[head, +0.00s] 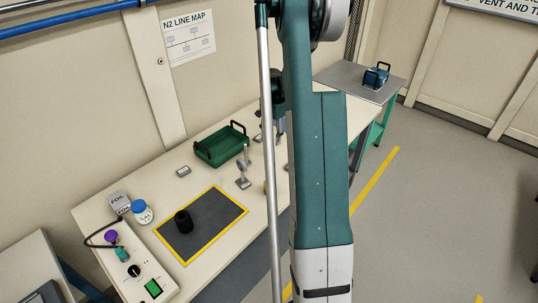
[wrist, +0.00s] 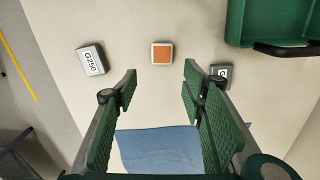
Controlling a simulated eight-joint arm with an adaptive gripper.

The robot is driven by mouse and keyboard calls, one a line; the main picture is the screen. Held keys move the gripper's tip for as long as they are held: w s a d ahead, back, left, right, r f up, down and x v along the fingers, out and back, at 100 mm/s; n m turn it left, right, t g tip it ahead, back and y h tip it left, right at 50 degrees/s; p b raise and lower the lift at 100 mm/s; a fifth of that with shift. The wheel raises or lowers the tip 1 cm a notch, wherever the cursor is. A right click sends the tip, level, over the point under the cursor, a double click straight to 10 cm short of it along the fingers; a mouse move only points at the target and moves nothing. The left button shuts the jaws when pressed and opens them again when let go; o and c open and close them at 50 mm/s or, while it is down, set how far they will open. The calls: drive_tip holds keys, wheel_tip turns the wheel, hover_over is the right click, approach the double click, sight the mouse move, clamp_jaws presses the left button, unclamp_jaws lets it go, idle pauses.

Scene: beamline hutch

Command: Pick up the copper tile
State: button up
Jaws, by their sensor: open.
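The copper tile (wrist: 162,53) is a small orange square with a pale border. It lies flat on the light table top in the upper middle of the wrist view. My gripper (wrist: 160,78) is open, its green padded fingers spread wide with nothing between the tips. In the picture the tile sits just beyond the fingertips, about midway between them, and apart from both. I cannot make out the tile in the head view, where my arm covers part of the table.
In the wrist view, a grey block marked G250 (wrist: 91,61) lies left of the tile. Another labelled block (wrist: 221,71) is partly behind the right finger. A green tray (wrist: 238,25) is upper right; a blue cloth (wrist: 150,150) lies below. A black cylinder (head: 184,221) stands on a yellow-edged mat.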

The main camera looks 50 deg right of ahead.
sight(272, 151)
drive_tip(key=shift+f, duration=0.1)
drive_tip(key=shift+f, duration=1.15)
drive_tip(key=shift+f, duration=0.15)
drive_tip(key=shift+w+f+b, duration=0.15)
drive_tip(key=shift+f+b, duration=0.35)
drive_tip(key=shift+f, duration=1.95)
drive_tip(key=c, duration=0.8)
